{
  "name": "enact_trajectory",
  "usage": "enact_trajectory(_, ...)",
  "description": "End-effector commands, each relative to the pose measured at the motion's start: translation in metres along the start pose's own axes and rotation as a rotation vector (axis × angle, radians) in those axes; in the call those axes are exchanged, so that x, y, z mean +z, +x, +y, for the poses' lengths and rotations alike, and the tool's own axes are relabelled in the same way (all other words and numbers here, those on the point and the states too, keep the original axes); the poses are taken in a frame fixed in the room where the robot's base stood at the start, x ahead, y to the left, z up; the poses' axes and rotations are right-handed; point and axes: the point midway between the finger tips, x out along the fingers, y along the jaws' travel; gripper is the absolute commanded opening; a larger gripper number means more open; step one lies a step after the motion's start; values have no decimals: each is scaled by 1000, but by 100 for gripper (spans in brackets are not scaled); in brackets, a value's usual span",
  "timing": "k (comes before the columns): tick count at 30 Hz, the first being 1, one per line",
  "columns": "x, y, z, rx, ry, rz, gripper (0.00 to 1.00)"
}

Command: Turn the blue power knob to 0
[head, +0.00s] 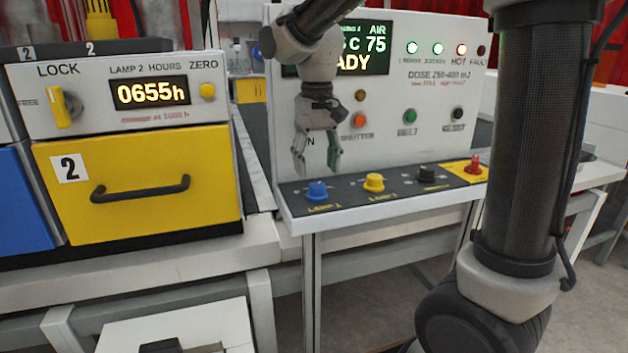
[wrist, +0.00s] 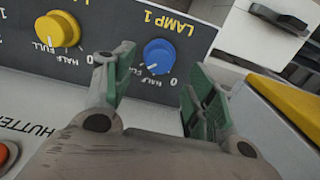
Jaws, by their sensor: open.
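The blue power knob (head: 318,191) is at the left end of the sloped dark control strip, above a yellow LAMP 1 label. In the wrist view the blue knob (wrist: 159,55) shows upside-down markings around it, including HALF and 0. A pale mark on its lower left edge points down-left in that view; I cannot tell its exact setting. My gripper (head: 317,160) points down, open and empty, just above the blue knob. In the wrist view my gripper (wrist: 156,78) has its green-padded fingers apart, to the left and right of the knob, with no visible contact.
A yellow knob (head: 374,182), a black knob (head: 426,174) and a red knob (head: 474,165) stand along the strip to the right. The upright panel (head: 420,95) with buttons and display rises behind. A yellow drawer (head: 140,200) is close on the left.

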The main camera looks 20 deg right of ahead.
Motion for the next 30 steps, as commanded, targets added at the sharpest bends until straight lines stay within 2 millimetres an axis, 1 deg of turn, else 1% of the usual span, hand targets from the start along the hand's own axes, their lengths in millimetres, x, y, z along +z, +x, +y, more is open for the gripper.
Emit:
enact_trajectory(1, 0, 9, 0, 1, 0, -3, 56)
enact_trajectory(3, 0, 21, 0, 1, -1, -2, 56)
enact_trajectory(6, 0, 34, 0, 1, -1, -2, 56)
enact_trajectory(9, 0, 42, 0, 0, -1, 0, 56)
enact_trajectory(12, 0, 45, 0, 0, -1, 1, 56)
enact_trajectory(18, 0, 46, 0, -1, -1, 1, 56)
enact_trajectory(20, 0, 46, 0, -1, -1, 1, 47)
enact_trajectory(24, 0, 45, 0, -1, -1, 1, 21)
enact_trajectory(26, 0, 45, 0, 0, -1, 1, 10)
enact_trajectory(30, 0, 45, 0, 0, -3, 1, 9)
